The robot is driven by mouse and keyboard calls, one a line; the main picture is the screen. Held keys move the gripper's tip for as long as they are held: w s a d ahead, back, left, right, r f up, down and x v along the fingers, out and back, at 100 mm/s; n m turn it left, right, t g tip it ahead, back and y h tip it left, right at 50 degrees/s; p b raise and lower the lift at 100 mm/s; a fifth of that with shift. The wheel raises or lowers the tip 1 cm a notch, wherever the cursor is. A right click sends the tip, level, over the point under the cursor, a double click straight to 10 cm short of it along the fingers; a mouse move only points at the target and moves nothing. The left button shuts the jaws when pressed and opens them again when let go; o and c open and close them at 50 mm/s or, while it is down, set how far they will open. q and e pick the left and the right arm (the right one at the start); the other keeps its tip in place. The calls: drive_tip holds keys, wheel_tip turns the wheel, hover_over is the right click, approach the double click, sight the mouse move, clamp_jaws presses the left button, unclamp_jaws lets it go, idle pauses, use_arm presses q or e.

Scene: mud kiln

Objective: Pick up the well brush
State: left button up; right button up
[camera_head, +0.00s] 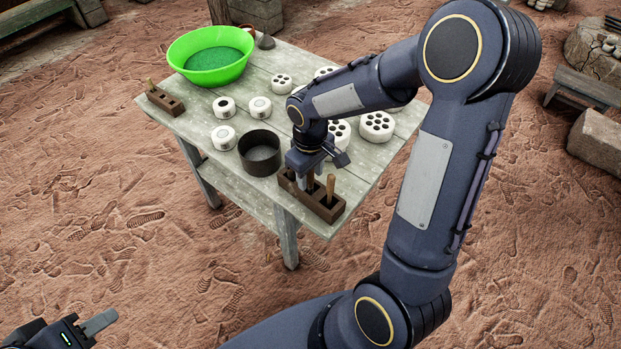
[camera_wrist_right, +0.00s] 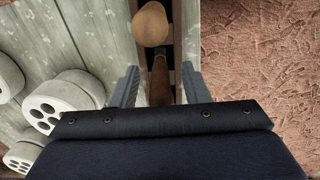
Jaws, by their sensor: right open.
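My right gripper (camera_head: 309,181) points down over a brown wooden holder (camera_head: 338,212) at the table's near right corner. In the right wrist view its two fingers (camera_wrist_right: 160,88) are apart, on either side of a dark brown handle (camera_wrist_right: 160,76). I cannot tell whether they touch it. A lighter, round-topped wooden handle (camera_wrist_right: 150,25) stands beside it, and it also shows in the head view (camera_head: 330,187). The brush ends are hidden, so I cannot tell which handle is the well brush's. My left gripper (camera_head: 98,324) is partly in view at the lower left, away from the table.
On the wooden table (camera_head: 215,170) are a green basin (camera_head: 211,60), a dark round pot (camera_head: 260,155), several white cylinders (camera_head: 376,127) with holes, and another wooden holder (camera_head: 166,101) with a handle in it. Footprinted sand surrounds the table. A bench (camera_head: 583,86) stands at right.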

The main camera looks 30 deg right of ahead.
drive_tip(key=shift+f, duration=0.35)
clamp_jaws()
drive_tip(key=shift+r, duration=0.1)
